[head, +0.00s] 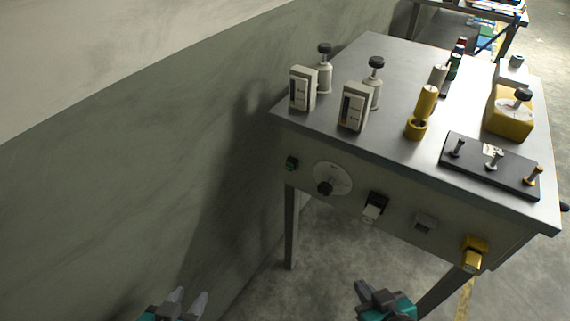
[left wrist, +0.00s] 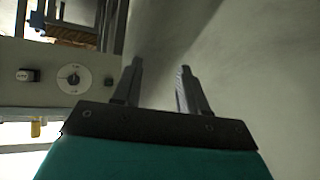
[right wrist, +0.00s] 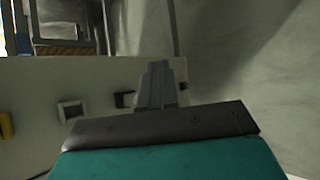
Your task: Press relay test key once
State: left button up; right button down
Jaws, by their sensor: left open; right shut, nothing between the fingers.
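The front panel of a grey bench (head: 400,195) carries a row of controls; I cannot read which is the relay test key. From left to right are a small green button (head: 291,163), a white dial with a black knob (head: 332,180), a black-and-white rocker (head: 374,205), a grey square key (head: 425,221) and a yellow-framed control (head: 474,253). The square key also shows in the right wrist view (right wrist: 72,110). My left gripper (head: 188,297) is open and empty, left of the bench. My right gripper (head: 364,291) is shut and empty, below and in front of the panel, apart from it.
The bench top holds two small meters (head: 302,88), black-knobbed posts (head: 376,70), a yellow cylinder (head: 426,100), a yellow box (head: 511,115) and a black strip with three levers (head: 490,166). A wall (head: 130,170) stands at the left. The floor before the panel is clear.

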aim_at(289, 166)
jog(key=w+a+f+n+t+b, duration=0.1)
jog(key=w+a+n+t+b, duration=0.2)
jog(key=w+a+n+b, duration=0.8)
pick_arm(q)
notch_tip(289, 166, down, 10)
jog(key=w+d+h+b, duration=0.1)
jog(key=d+b, duration=0.1)
jog(key=b, duration=0.1)
jog(key=shift+w+d+b, duration=0.3)
jog(key=shift+w+d, duration=0.1)
pick_arm(e)
jog(key=w+a+r+m+t, duration=0.2)
jog(key=w+a+r+t, duration=0.1)
jog(key=w+a, duration=0.6)
jog(key=shift+w+a+r+y, duration=0.3)
jog(key=shift+w+r, duration=0.15)
jog(key=shift+r, duration=0.35)
pick_arm(q)
jog(key=shift+a+f, duration=0.15)
jog(key=shift+f, duration=0.1)
pick_arm(e)
jog(key=w+d, duration=0.5)
jog(key=w, duration=0.2)
jog(key=shift+d, duration=0.15)
pick_arm(q)
jog(key=shift+r, duration=0.1)
